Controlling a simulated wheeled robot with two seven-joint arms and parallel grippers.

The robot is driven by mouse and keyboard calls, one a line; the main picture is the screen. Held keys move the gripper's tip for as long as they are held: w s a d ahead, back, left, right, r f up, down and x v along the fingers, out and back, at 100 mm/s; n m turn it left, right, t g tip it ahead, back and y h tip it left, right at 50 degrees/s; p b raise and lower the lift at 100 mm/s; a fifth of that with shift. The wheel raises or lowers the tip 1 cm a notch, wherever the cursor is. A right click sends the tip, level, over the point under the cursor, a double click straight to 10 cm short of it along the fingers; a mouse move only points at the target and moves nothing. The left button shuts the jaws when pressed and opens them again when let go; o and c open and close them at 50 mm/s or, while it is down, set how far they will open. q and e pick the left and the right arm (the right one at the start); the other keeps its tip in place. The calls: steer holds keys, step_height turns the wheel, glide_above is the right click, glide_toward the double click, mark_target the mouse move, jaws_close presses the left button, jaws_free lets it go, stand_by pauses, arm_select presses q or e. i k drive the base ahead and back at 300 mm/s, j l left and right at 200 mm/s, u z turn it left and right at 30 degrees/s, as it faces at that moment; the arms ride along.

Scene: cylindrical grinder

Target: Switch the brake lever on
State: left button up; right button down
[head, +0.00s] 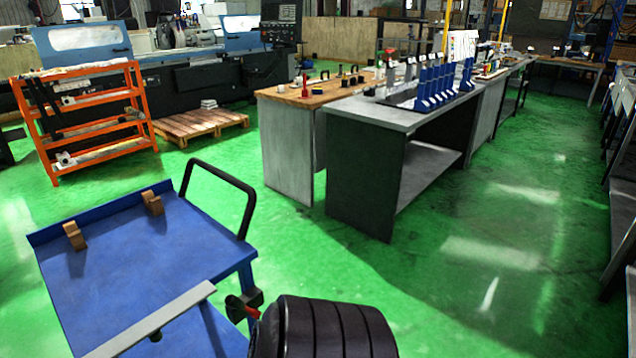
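A blue cart (130,262) with a black loop handle stands at the lower left. A small red lever-like part (241,307) sits low at the cart's right corner, beside a black fitting (246,301). It looks like the brake lever, but it is small and its position on or off cannot be told. A dark ribbed rounded shape (322,328) at the bottom edge lies just right of the red part and may hide some of it. Neither of my grippers shows in the head view.
Two brown blocks (153,203) stand on the cart top. A grey bar (150,322) crosses the cart's near side. An orange shelf rack (85,120) and wooden pallet (200,124) stand behind. Grey workbenches (365,185) fill the middle. Green floor (480,270) is clear at right.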

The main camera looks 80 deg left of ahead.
mark_target(233, 301)
steer(key=u, duration=3.3)
